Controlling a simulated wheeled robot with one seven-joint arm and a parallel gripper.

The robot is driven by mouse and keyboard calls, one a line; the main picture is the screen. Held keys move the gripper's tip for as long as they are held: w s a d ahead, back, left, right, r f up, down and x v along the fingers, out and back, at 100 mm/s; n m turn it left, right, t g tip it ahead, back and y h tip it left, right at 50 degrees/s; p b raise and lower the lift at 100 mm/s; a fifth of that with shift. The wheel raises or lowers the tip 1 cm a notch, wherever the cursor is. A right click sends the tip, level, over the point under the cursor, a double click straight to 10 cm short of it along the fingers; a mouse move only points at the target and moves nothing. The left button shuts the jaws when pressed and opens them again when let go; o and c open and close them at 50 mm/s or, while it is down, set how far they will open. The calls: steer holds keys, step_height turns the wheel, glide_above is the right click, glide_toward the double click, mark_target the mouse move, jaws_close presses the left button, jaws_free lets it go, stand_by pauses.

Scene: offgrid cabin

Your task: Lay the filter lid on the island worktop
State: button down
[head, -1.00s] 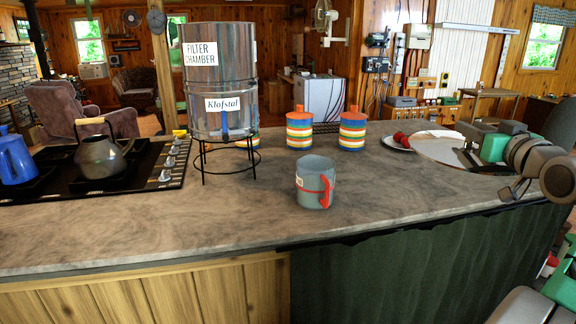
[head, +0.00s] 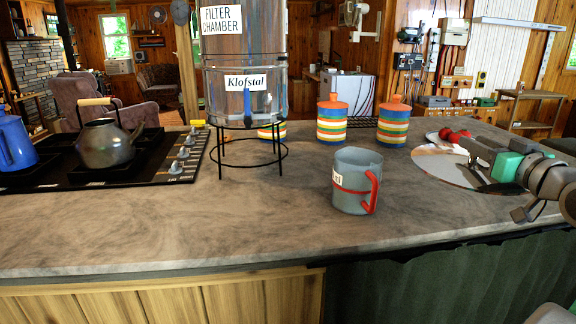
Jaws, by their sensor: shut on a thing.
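The filter lid (head: 438,168) is a round, flat, shiny disc at the right of the head view, over the right part of the island worktop (head: 290,218). My gripper (head: 478,156) comes in from the right and is shut on the lid. The gripper covers the lid's middle and part of its right side. I cannot tell whether the lid touches the worktop or is just above it. The steel water filter (head: 245,90) stands on a black wire stand at the back; its top is cut off by the frame.
A grey mug (head: 350,190) with a red handle stands left of the lid. Striped jars (head: 332,124) stand behind it, and red fruit (head: 446,133) lies on a plate behind the lid. A stove with a kettle (head: 103,145) is at left. The worktop's front middle is clear.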

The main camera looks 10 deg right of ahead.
steer(key=shift+w+f, duration=0.15)
steer(key=shift+f, duration=0.35)
steer(key=shift+w+d+f, duration=0.1)
steer(key=shift+w+d, duration=0.15)
steer(key=shift+d, duration=0.15)
steer(key=w+d+f, duration=0.1)
steer(key=w, duration=0.1)
steer(key=w+d+f, duration=0.1)
steer(key=w+d, duration=0.1)
steer(key=w+d+f, duration=0.2)
steer(key=shift+w+d, duration=0.25)
steer(key=shift+w, duration=0.1)
steer(key=w+d+f, duration=0.2)
steer(key=f, duration=0.1)
steer(key=w+d+f+b, duration=0.1)
steer(key=f, duration=0.2)
steer(key=f+b, duration=0.1)
steer(key=f, duration=0.1)
steer(key=shift+w+d, duration=0.1)
steer(key=shift+d, duration=0.1)
steer(key=shift+f, duration=0.3)
